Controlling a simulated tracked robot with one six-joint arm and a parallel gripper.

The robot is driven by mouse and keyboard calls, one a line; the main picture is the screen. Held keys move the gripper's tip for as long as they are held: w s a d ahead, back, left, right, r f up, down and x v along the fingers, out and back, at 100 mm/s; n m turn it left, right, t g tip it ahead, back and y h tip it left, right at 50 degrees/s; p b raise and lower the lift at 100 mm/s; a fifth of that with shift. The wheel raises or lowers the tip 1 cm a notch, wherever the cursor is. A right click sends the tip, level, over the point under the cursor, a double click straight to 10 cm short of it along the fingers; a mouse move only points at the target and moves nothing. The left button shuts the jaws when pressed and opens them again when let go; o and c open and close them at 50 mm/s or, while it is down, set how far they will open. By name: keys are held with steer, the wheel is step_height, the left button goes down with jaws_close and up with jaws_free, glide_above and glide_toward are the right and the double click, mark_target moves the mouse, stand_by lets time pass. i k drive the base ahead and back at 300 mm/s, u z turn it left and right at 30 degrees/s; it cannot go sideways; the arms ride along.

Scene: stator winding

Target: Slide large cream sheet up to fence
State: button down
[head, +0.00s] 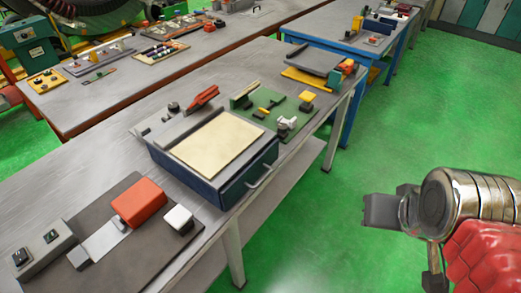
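The large cream sheet (218,146) lies flat on the grey top of a dark blue drawer unit (232,183) on the near bench. A grey raised strip (178,124) runs along the far left side of that top and may be the fence. Any small gap between sheet and strip is too fine to tell. My gripper (408,246) is at the lower right, over the green floor, well away from the sheet. Its two dark fingers are apart with nothing seen between them.
A red block (139,202) and a white block (178,220) stand on a dark mat left of the drawer unit. A red handle (202,98) and a green board with small parts (278,112) lie beyond it. The drawer handle (262,178) juts from the front. Green floor is clear.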

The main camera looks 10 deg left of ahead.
mark_target(207, 151)
steer(key=z, duration=0.1)
steer(key=k, duration=0.95)
steer(key=u, duration=1.5)
steer(key=i, duration=1)
steer(key=u, duration=0.1)
